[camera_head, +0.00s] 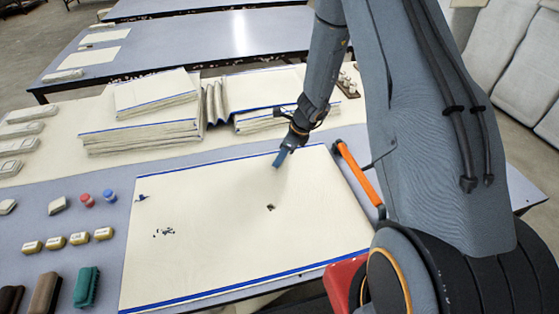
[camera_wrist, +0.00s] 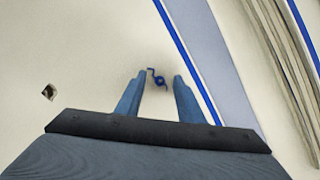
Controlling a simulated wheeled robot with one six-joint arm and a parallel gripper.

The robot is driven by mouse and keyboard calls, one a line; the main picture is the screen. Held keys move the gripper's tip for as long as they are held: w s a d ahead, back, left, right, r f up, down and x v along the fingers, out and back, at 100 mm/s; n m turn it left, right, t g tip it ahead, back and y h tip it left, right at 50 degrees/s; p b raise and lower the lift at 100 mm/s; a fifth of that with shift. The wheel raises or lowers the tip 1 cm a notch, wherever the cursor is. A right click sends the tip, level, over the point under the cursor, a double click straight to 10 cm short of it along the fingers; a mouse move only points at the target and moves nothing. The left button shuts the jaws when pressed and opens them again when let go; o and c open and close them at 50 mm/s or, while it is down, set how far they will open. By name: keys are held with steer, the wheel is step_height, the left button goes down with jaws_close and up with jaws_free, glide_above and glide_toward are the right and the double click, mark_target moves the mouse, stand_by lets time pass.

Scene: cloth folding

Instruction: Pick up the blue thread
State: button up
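A small curled blue thread (camera_wrist: 158,80) lies on the cream cloth (camera_wrist: 90,40) in the wrist view, near the cloth's blue-striped edge. My gripper (camera_wrist: 158,76) is open, and the thread shows between its two blue fingertips. I cannot tell the height left above the cloth. In the head view my gripper (camera_head: 277,162) points down near the far edge of the large cloth (camera_head: 210,265) and hides the spot beneath it. A separate small blue mark (camera_head: 141,198) shows near the cloth's left edge.
A dark hole (camera_wrist: 48,92) in the cloth also shows in the head view (camera_head: 270,208). Dark specks (camera_head: 163,232) lie left of it. Folded cloth stacks (camera_head: 145,130) stand behind.

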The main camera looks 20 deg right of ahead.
jaws_close()
steer(key=shift+r, duration=0.15)
step_height(320, 180, up, 15)
steer(key=p, duration=0.3)
steer(key=shift+p, duration=0.4)
stand_by(0.5)
